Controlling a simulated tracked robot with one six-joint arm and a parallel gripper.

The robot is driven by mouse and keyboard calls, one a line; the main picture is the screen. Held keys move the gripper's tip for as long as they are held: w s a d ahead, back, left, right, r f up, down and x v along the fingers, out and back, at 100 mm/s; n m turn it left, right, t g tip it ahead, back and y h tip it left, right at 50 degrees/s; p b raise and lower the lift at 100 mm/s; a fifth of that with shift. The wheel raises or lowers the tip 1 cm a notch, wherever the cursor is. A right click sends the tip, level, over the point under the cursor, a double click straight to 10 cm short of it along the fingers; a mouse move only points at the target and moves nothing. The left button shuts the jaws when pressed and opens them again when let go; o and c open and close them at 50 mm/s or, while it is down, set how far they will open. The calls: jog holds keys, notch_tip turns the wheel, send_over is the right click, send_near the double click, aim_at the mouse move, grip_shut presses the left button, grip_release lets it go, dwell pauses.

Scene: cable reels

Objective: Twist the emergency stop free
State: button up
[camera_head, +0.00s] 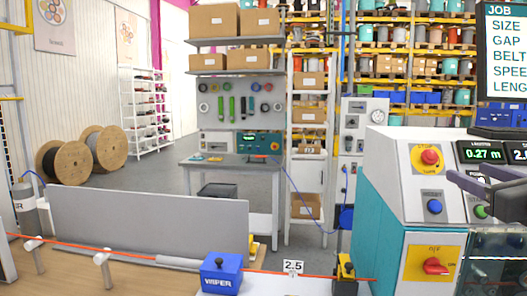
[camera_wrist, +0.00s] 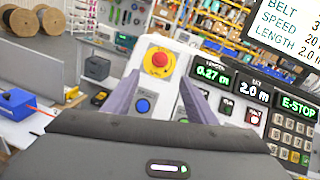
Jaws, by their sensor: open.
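The emergency stop (camera_head: 430,157) is a red mushroom button on a yellow plate, high on the sloped face of the white and teal machine. It also shows in the wrist view (camera_wrist: 159,60), up between my finger tips and beyond them. My gripper (camera_head: 470,180) is at the right edge of the head view, to the right of the button. In the wrist view my gripper (camera_wrist: 163,97) is open and empty, its two grey fingers apart on either side of the blue button (camera_wrist: 142,105). The display in the wrist view reads E-STOP (camera_wrist: 298,107).
A red rotary switch (camera_head: 436,266) on a yellow plate sits lower on the machine (camera_head: 385,185). Readouts (camera_head: 484,154), a green button (camera_head: 481,212) and a keypad (camera_wrist: 290,140) lie right of the stop. A job screen (camera_head: 505,60) stands above. An orange cable (camera_head: 80,248) runs along the front.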

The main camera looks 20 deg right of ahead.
aim_at(433, 158)
jog(key=x, duration=1.3)
jog(key=shift+w+d, duration=0.15)
jog(key=shift+w, duration=0.15)
jog(key=shift+c, duration=0.7)
